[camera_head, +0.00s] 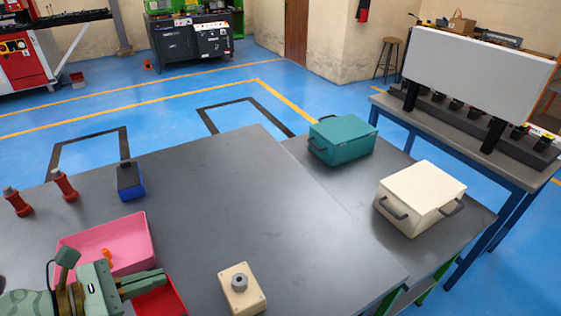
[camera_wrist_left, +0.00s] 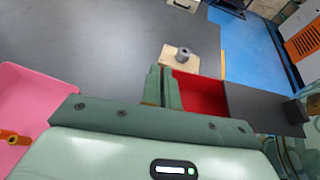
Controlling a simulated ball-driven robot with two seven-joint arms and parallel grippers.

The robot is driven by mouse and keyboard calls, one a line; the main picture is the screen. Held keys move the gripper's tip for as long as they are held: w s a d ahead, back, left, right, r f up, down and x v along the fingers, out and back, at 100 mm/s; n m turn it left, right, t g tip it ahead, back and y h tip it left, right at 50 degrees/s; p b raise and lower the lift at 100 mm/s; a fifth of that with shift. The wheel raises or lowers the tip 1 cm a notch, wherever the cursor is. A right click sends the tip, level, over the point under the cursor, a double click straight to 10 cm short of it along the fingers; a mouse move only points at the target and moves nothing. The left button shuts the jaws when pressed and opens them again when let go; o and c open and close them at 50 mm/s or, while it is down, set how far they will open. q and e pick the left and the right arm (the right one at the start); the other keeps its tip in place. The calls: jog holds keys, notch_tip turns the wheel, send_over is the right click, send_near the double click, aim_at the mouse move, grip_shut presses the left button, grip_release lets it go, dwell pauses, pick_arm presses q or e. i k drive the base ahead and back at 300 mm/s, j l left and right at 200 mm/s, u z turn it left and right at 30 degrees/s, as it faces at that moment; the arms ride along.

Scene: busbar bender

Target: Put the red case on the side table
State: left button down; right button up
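The red case (camera_head: 168,300) is an open red box at the bottom of the head view, cut off by the frame. It also shows in the left wrist view (camera_wrist_left: 205,92). My left gripper (camera_head: 160,280) is at its edge. In the left wrist view the two green fingers (camera_wrist_left: 163,85) are close together over the case's left wall and look shut on it. The fingers hide part of that wall. The side table (camera_head: 345,188) is the grey surface to the right of the main table. My right gripper is not in view.
A teal case (camera_head: 343,141) and a cream case (camera_head: 420,196) stand on the side table, with bare room between them and the main table (camera_head: 230,190).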

aim_at(352, 198)
jog(key=i+l+u, duration=0.15)
jog(key=l+u, duration=0.3)
jog(key=l, duration=0.45)
jog(key=l+u, duration=0.45)
jog(key=l, duration=1.55)
jog(key=l+u, duration=0.15)
jog(key=l, duration=0.95)
jog(key=k+l, duration=0.1)
jog(key=l, duration=0.95)
